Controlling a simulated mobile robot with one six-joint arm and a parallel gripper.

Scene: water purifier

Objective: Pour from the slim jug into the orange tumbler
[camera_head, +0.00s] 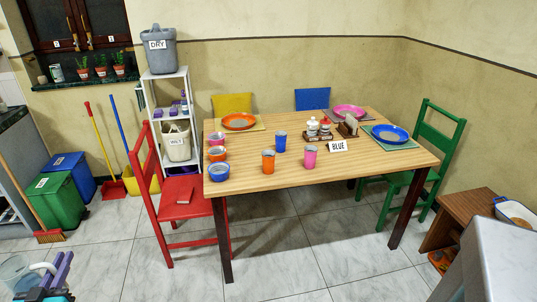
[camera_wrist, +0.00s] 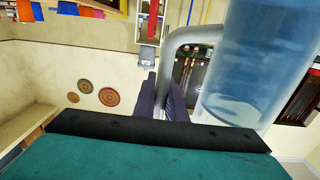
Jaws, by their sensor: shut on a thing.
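My gripper (camera_head: 60,270) is at the lower left of the head view, well away from the table. Its purple fingers, also in the wrist view (camera_wrist: 168,98), are shut on the grey handle of a clear jug (camera_wrist: 255,75). The jug also shows in the head view (camera_head: 14,272), cut by the frame edge. Bluish clear liquid seems to be in it; the level is hard to tell.
The wooden table (camera_head: 340,185) also holds bowls or mugs at its left, plates, a condiment set and a BLUE sign (camera_head: 338,146). A red chair (camera_head: 182,200) stands at its left end, a green chair (camera_head: 420,160) at its right. The floor in front is clear.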

